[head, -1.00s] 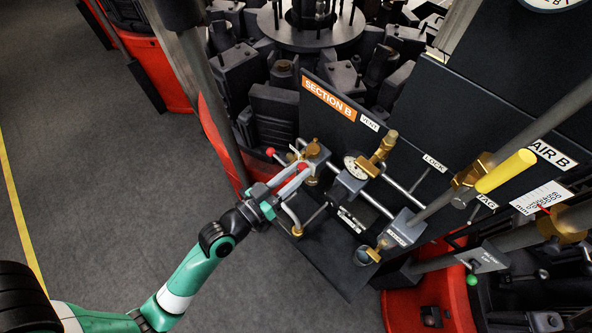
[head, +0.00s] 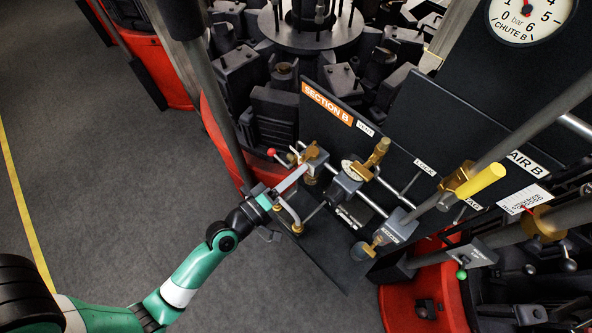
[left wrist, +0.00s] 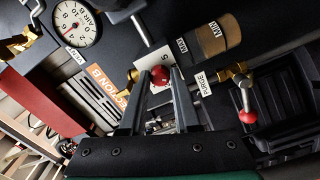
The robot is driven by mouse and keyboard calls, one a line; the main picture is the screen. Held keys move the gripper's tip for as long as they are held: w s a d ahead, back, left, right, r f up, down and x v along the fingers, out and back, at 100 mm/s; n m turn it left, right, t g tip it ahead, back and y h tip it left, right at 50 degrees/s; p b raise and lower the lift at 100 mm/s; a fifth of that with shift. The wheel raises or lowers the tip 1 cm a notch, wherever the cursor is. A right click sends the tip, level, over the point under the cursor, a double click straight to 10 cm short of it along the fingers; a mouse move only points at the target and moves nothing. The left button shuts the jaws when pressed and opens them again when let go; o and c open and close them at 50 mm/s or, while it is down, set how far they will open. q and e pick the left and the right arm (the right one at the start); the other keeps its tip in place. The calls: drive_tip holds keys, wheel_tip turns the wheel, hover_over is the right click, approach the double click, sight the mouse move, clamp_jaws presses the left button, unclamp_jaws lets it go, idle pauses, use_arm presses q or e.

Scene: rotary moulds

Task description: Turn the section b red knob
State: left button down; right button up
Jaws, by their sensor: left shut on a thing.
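The SECTION B panel (head: 328,103) carries brass valves and pipes in the head view, and its orange label (left wrist: 103,85) shows in the left wrist view. My left gripper (head: 302,167) reaches the brass valve (head: 314,152) at the panel's left end. In the left wrist view, a round red knob (left wrist: 160,75) sits between the tips of my left gripper (left wrist: 160,84), which is shut on it. In the head view the fingers mostly hide this knob. My right gripper is not in view.
A second red ball (left wrist: 247,117) tips a lever by the PURGE label; a red ball (head: 270,152) also shows left of the valve in the head view. A gauge (head: 353,170) and yellow handle (head: 484,180) stand to the right. Grey floor (head: 110,200) is open at left.

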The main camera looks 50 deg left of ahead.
use_arm(q)
drive_tip(key=n+p, duration=0.1)
drive_tip(key=n, duration=0.5)
drive_tip(key=shift+n, duration=0.4)
idle(0.3)
drive_tip(key=c, duration=0.6)
unclamp_jaws()
drive_tip(key=s+b, duration=0.1)
drive_tip(key=s, duration=0.3)
drive_tip(key=s+b, duration=0.2)
drive_tip(key=s, duration=0.1)
drive_tip(key=s+d+b, duration=0.1)
drive_tip(key=s+b, duration=0.1)
drive_tip(key=s, duration=0.2)
drive_tip(key=shift+s, duration=0.35)
drive_tip(key=shift+a, duration=0.1)
